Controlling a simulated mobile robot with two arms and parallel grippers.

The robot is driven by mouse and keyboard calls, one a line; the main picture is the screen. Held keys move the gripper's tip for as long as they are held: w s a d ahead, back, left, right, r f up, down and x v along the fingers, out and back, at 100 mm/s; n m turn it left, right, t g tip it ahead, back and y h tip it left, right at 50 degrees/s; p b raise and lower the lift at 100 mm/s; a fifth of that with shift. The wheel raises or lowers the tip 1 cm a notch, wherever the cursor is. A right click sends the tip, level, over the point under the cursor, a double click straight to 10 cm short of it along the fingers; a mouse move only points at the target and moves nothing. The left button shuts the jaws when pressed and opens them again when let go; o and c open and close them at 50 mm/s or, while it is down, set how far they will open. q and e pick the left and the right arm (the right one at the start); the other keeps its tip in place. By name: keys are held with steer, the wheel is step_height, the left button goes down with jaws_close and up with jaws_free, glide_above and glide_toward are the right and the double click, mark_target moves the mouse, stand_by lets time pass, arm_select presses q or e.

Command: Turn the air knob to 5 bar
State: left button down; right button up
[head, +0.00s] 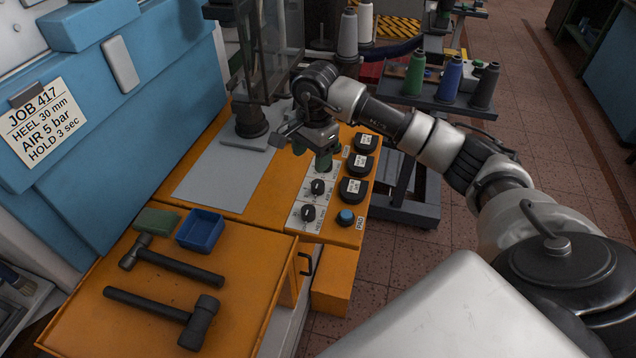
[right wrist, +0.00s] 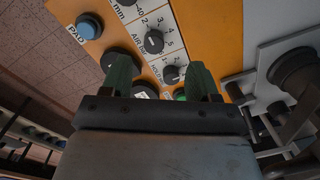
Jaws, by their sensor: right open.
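The air knob (head: 318,187) is a small black dial in the middle of the white control strip on the orange machine. My right gripper (head: 322,160) hangs over the strip, just beyond the air knob. The job card (head: 40,122) reads AIR 5 bar. My left gripper is out of view.
The heel knob (head: 308,212) and hold knob (right wrist: 171,72) flank the air knob. Black round caps (head: 353,190) and a blue pad button (head: 345,217) lie alongside. Hammers (head: 170,262) and a blue tray (head: 200,231) rest on the orange top; thread spools (head: 448,80) stand behind my arm.

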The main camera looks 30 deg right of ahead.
mark_target(318, 183)
steer(key=shift+d+f+h, duration=0.1)
steer(key=shift+d+h, duration=0.3)
steer(key=shift+d, duration=0.45)
step_height(318, 183, down, 10)
steer(key=shift+f+p, duration=0.1)
steer(key=shift+p, duration=0.8)
steer(key=shift+c, duration=0.2)
steer(key=c, duration=0.9)
